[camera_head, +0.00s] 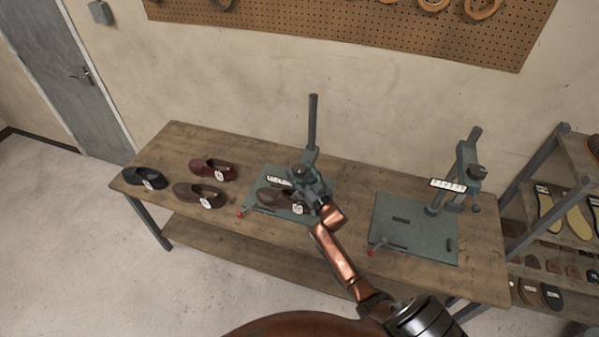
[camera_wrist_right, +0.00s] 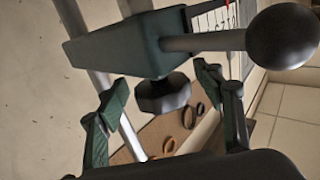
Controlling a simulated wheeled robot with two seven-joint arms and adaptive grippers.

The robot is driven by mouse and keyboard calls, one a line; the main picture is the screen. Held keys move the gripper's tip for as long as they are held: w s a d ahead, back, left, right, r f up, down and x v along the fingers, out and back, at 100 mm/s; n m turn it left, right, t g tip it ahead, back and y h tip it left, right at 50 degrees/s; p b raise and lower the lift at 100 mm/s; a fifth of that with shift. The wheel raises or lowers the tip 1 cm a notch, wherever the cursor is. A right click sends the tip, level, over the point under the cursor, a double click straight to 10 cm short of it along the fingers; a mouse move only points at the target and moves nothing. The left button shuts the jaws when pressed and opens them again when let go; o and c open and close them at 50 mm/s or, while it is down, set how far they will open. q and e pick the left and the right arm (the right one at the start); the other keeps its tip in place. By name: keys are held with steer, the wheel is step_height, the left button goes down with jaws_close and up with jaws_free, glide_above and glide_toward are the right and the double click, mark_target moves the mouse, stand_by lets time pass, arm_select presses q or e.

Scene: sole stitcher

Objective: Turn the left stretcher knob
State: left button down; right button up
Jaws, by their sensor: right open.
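The left stretcher (camera_head: 312,125) stands on the workbench, a grey-green machine with a tall post and a base plate. A brown shoe (camera_head: 272,197) with a white tag sits on its base. My right gripper (camera_head: 318,193) is at the stretcher's head and partly hides it. In the right wrist view, a dark faceted knob (camera_wrist_right: 163,96) sits under a green block, between the two spread fingers (camera_wrist_right: 168,104) of my right gripper. The fingers are open, with gaps to the knob on both sides. My left gripper is not in view.
A second stretcher (camera_head: 415,222) stands to the right on the workbench (camera_head: 345,270). Loose shoes (camera_head: 200,195) lie at the left. A rod with a black ball (camera_wrist_right: 282,36) is close by in the right wrist view. A shelf rack (camera_head: 545,150) stands at the right.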

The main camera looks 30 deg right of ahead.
steer(key=shift+a, duration=0.1)
steer(key=c, duration=1.2)
steer(key=shift+o, duration=0.2)
steer(key=shift+n+y, duration=0.5)
steer(key=shift+y, duration=0.1)
steer(key=shift+d+y, duration=0.2)
steer(key=shift+y, duration=0.3)
steer(key=shift+n+y+b, duration=0.3)
steer(key=shift+n+y, duration=0.6)
steer(key=n+g+y+b, duration=0.2)
steer(key=y+b, duration=0.1)
steer(key=b, duration=0.2)
steer(key=n+g+y+b, duration=0.2)
steer(key=n+y+b, duration=0.1)
steer(key=b, duration=0.3)
steer(key=n+g+y+b, duration=0.2)
steer(key=y+b, duration=0.2)
steer(key=b, duration=0.1)
steer(key=shift+f+n+b, duration=0.3)
steer(key=shift+f, duration=0.05)
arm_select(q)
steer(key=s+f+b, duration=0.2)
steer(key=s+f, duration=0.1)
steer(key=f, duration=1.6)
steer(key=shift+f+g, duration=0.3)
arm_select(e)
steer(key=shift+a+r+n+g+y, duration=0.1)
steer(key=shift+r+n+g+y, duration=0.25)
steer(key=shift+g+y, duration=0.3)
